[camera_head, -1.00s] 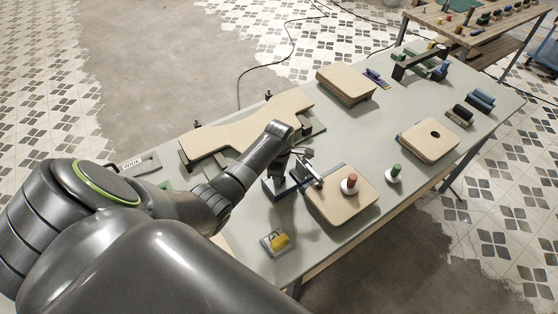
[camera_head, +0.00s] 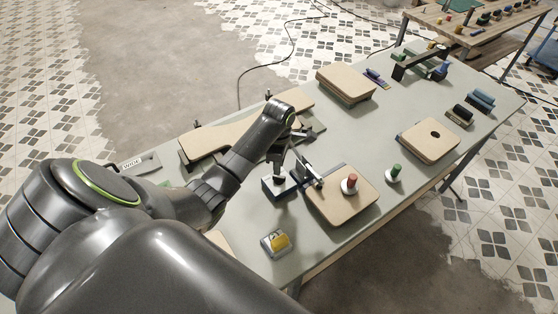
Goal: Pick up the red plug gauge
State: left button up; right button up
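The red plug gauge (camera_head: 351,181) has a red grip and a pale round base. It stands upright on a light wooden board (camera_head: 335,209) near the table's front edge. My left gripper (camera_head: 298,180) is above the left part of that board, left of the gauge and apart from it. Its fingers look spread, with nothing visible between them. A similar green plug gauge (camera_head: 395,171) stands on the table to the right of the red one. My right gripper is not in view.
A dark block (camera_head: 279,188) sits just left of the board. A small case with a yellow item (camera_head: 279,241) lies nearer the front edge. A board with a hole (camera_head: 430,141) lies right. Stacked boards (camera_head: 346,83) are behind. The table between is clear.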

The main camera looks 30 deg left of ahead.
aim_at(350, 186)
jog(key=k+l, duration=1.2)
jog(key=k, duration=0.1)
